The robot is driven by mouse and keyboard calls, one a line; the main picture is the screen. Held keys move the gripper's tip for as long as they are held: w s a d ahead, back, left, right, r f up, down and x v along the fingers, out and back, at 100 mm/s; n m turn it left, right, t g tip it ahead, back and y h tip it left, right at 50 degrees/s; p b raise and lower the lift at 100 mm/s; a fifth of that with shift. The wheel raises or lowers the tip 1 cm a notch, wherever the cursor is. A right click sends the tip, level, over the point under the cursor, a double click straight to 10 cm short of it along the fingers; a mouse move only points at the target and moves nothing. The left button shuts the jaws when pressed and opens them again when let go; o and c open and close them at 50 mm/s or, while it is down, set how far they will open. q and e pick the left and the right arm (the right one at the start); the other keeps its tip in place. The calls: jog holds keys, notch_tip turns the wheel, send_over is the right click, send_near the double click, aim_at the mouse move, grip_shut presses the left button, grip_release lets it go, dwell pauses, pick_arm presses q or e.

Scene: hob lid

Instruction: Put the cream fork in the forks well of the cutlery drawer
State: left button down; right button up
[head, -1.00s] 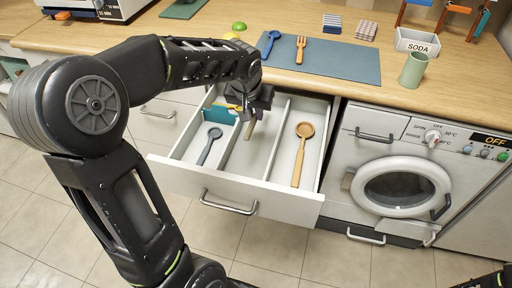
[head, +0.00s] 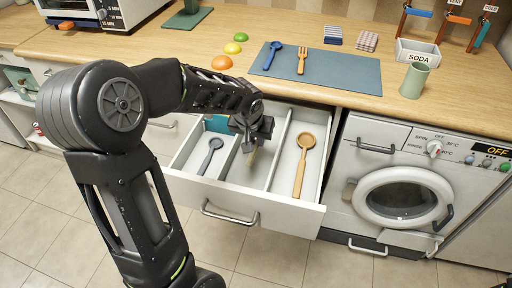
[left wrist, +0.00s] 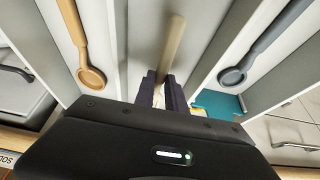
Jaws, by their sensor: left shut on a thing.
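The cream fork (left wrist: 174,45) shows in the left wrist view as a pale handle between my left gripper's fingers; its tines are hidden. My left gripper (head: 250,146) is shut on it, and it also shows in the left wrist view (left wrist: 162,92). The gripper is over the middle well of the open cutlery drawer (head: 235,207), with the handle pointing toward the drawer front. I cannot tell if the fork touches the well's floor. The left well holds a grey spoon (head: 209,156); the right well holds a wooden spoon (head: 301,168). My right gripper is not in view.
Dividers separate the wells closely on both sides of the gripper. On the counter above, a blue-grey mat (head: 340,74) holds a blue spoon (head: 270,56) and an orange fork (head: 302,60). A green cup (head: 414,80) and a SODA box (head: 418,52) stand to the right.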

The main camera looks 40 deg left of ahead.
aim_at(255, 145)
pick_arm(q)
jog(key=shift+f, duration=1.75)
jog(key=shift+f+b, duration=0.1)
jog(key=shift+b, duration=0.2)
jog(key=shift+f, duration=0.1)
jog(key=c, duration=1.4)
grip_release()
jog(key=shift+r, duration=0.2)
jog(key=shift+r, duration=0.15)
jog(key=p+v, duration=0.1)
jog(key=v, duration=1)
jog(key=shift+s+d+r, duration=0.1)
jog(key=shift+s+r, duration=0.1)
jog(key=shift+r, duration=0.15)
